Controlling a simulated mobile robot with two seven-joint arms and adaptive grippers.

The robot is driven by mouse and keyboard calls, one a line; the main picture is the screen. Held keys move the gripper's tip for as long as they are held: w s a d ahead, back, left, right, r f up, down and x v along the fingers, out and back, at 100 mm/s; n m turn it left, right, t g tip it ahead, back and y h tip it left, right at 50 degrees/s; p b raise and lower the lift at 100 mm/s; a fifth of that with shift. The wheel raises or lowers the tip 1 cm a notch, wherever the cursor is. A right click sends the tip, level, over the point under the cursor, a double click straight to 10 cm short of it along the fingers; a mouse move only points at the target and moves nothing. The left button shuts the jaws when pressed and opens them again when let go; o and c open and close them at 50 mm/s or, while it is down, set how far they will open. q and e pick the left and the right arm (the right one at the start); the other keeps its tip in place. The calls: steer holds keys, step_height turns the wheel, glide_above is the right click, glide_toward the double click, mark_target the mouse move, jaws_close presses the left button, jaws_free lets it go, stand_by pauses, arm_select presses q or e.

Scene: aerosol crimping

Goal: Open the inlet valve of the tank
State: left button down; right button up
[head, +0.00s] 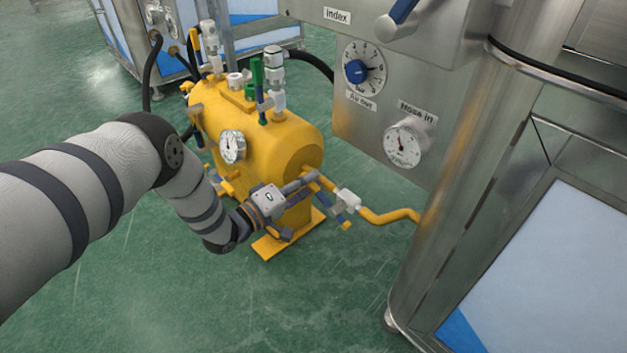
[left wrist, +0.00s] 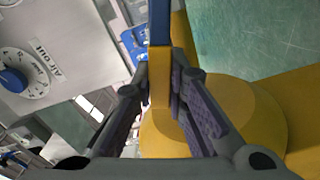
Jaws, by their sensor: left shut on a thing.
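The yellow tank (head: 265,125) stands on the green floor. At its lower right end a yellow pipe carries a white valve body (head: 347,201), with a blue-and-yellow lever handle (head: 345,224) slanting down beside it. My left gripper (head: 309,184) is at this end of the tank, beside the valve. In the left wrist view its two fingers (left wrist: 163,82) are closed around a bar, blue at the top and yellow below (left wrist: 159,65), which appears to be the handle. The fingers hide part of it in the head view.
A steel machine panel with an "Air out" knob (head: 363,72) and a "Hose in" gauge (head: 404,145) is behind and right. A steel post (head: 455,170) stands right of the pipe (head: 390,215). Floor in front is clear.

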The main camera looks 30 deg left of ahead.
arm_select(q)
steer(key=shift+a+f+n+b, duration=0.1)
steer(key=shift+f+n+b, duration=1.15)
steer(key=shift+f+n, duration=0.5)
steer(key=shift+r+n, duration=0.1)
steer(key=shift+n, duration=0.15)
steer(key=c, duration=1.6)
jaws_free()
steer(key=shift+a+r, duration=0.1)
steer(key=v, duration=1.2)
